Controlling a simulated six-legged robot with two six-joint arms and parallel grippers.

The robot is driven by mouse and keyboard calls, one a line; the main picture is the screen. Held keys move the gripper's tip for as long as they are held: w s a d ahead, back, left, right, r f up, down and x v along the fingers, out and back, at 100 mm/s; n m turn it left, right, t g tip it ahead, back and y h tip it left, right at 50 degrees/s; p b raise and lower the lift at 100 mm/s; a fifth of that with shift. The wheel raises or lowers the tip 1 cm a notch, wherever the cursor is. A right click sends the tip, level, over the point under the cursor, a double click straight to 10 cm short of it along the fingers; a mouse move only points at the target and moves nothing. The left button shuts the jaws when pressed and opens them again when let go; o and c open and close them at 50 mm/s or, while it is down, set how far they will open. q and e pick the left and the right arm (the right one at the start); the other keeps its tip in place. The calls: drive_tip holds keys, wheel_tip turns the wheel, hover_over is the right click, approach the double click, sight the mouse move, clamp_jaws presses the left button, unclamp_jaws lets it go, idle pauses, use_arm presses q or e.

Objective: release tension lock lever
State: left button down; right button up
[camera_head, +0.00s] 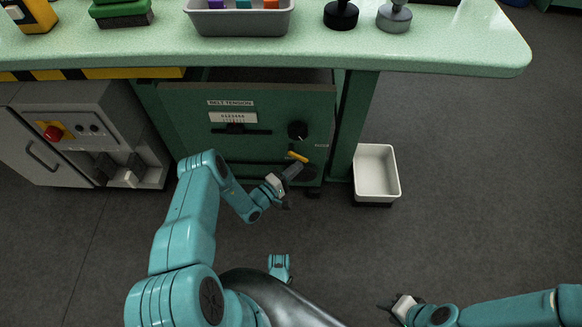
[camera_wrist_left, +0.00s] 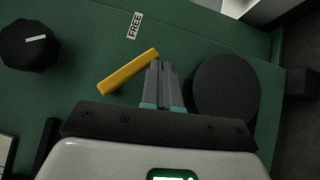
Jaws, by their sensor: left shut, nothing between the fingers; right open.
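The yellow lever (camera_head: 298,156) is on the green front panel, below a black knob (camera_head: 298,130). In the left wrist view the yellow lever (camera_wrist_left: 128,72) lies tilted, its right end close to my left fingers. A white label reading FREE (camera_wrist_left: 134,26) is just above it. My left gripper (camera_head: 291,171) is shut with nothing held; its fingertips in the wrist view (camera_wrist_left: 160,66) are just beside the lever's right end. I cannot tell if they touch. A black round disc (camera_wrist_left: 225,88) is right of the fingers. My right gripper (camera_head: 390,305) is open and empty over the floor.
The panel bears a BELT TENSION label and a gauge (camera_head: 233,118). The green tabletop (camera_head: 420,48) overhangs it and holds a grey bin (camera_head: 240,25). A grey cabinet (camera_head: 75,125) stands at left. The right floor is clear.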

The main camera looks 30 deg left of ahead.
use_arm(q)
drive_tip(key=shift+w+d+r+n+t+b, duration=0.35)
drive_tip(key=shift+w+d+r+n+t, duration=0.1)
drive_tip(key=shift+d+n, duration=0.15)
drive_tip(key=shift+w+d+r+n+t+b, duration=0.35)
drive_tip(key=shift+d+n+t, duration=0.1)
drive_tip(key=shift+d+n, duration=0.15)
drive_tip(key=shift+r, duration=0.1)
idle(0.8)
